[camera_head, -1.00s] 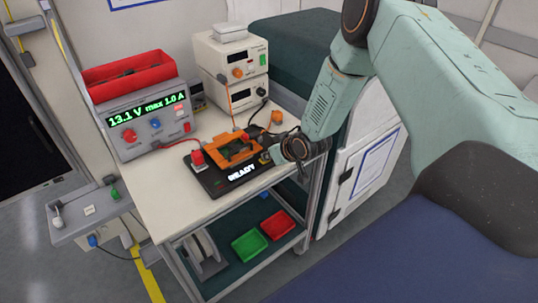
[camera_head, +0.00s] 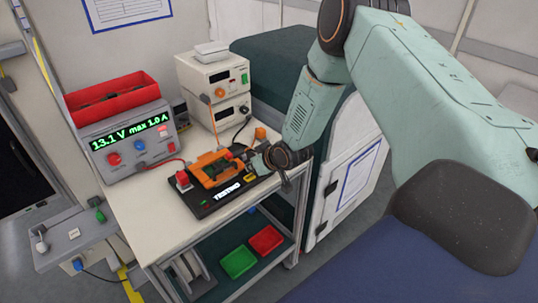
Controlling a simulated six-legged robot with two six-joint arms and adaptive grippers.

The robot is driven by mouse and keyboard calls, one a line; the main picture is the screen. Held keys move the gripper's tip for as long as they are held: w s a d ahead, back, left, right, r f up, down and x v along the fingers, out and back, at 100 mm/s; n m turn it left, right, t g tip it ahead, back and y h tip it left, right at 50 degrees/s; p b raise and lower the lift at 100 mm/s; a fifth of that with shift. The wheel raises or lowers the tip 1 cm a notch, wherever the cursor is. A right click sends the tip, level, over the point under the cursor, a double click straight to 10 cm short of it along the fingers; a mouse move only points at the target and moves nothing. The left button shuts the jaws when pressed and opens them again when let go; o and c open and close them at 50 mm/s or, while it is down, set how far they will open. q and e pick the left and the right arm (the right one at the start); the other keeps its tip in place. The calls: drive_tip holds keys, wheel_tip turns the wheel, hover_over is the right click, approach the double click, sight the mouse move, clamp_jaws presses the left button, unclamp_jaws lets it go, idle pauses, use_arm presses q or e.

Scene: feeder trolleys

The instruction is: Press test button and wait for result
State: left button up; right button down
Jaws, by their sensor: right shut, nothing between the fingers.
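The black test fixture (camera_head: 205,208) lies on the white trolley top, with an orange frame or clamp (camera_head: 209,167) on it and a red knob or button (camera_head: 183,178) at its left. Its small display (camera_head: 227,190) reads "TESTING". The yellow part (camera_head: 250,178) at its right edge is partly beside my gripper. My right gripper (camera_head: 254,163) is shut and empty, at the right end of the fixture; whether it touches the fixture I cannot tell. My left gripper is not in view.
A grey power supply (camera_head: 130,150) showing "13.1 V max 1.0 A" stands at the left, with a red bin (camera_head: 112,98) on top. Cream instruments (camera_head: 213,75) stand at the back. Green (camera_head: 238,262) and red (camera_head: 266,240) trays sit on the lower shelf. The trolley's front left is clear.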

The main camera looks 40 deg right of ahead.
drive_tip(key=shift+a+p+v, duration=0.25)
drive_tip(key=shift+p+v, duration=0.8)
drive_tip(key=shift+v, duration=4.2)
drive_tip(key=s+a+f+g+b, duration=0.3)
drive_tip(key=s+f+b, duration=0.4)
drive_tip(key=s+f, duration=0.4)
drive_tip(key=s+a+f+m+g+b, duration=0.1)
drive_tip(key=s+a+f+g+b, duration=0.2)
drive_tip(key=s+a+f+b, duration=0.2)
drive_tip(key=s+a+f+g+b, duration=0.3)
drive_tip(key=s+f+b, duration=0.7)
drive_tip(key=s+f, duration=0.7)
wheel_tip(320, 180, down, 2)
drive_tip(key=shift+a+f+h, duration=0.1)
drive_tip(key=shift+a+h, duration=0.2)
drive_tip(key=shift+a, duration=0.55)
